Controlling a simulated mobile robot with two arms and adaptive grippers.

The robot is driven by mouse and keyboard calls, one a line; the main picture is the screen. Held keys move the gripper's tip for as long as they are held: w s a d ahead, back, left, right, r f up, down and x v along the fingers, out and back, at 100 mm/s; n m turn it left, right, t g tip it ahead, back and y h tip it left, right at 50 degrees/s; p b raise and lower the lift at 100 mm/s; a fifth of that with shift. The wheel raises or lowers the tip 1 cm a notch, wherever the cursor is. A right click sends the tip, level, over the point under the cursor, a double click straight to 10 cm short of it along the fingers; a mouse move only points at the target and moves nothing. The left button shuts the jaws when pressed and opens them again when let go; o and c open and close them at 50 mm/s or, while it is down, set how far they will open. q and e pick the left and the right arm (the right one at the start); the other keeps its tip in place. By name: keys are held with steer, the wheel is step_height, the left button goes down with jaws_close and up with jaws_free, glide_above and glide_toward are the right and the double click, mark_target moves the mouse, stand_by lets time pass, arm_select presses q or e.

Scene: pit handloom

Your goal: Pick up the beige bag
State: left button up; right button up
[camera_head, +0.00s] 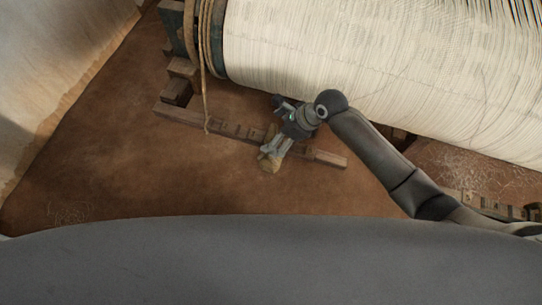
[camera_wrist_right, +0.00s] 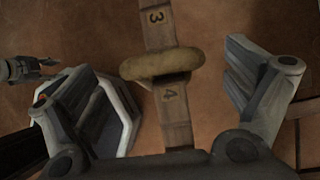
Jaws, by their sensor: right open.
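The beige bag (camera_wrist_right: 162,65) shows in the right wrist view as a rounded, tan, ring-like bundle. It lies across a wooden bar marked 3 and 4, between the spread fingers of my right gripper (camera_wrist_right: 185,95). Clear gaps show on both sides of it, and the fingers do not touch it. In the head view my right gripper (camera_head: 272,152) points down over the bag (camera_head: 270,165), partly covering it. My right gripper is open and empty. At the left edge of the wrist view is what looks like my left gripper (camera_wrist_right: 48,66), too small to read its jaws.
The notched wooden bar (camera_head: 225,128) lies on the brown earth floor (camera_head: 110,140). The loom's large roll of pale warp threads (camera_head: 370,50) fills the upper right. A rope (camera_head: 204,70) hangs at its left end. A pale wall (camera_head: 50,70) stands at left.

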steer(key=shift+x, duration=1.9)
steer(key=shift+s+d+f, duration=0.1)
steer(key=shift+s+f, duration=0.05)
steer(key=c, duration=1.8)
steer(key=shift+r, duration=0.2)
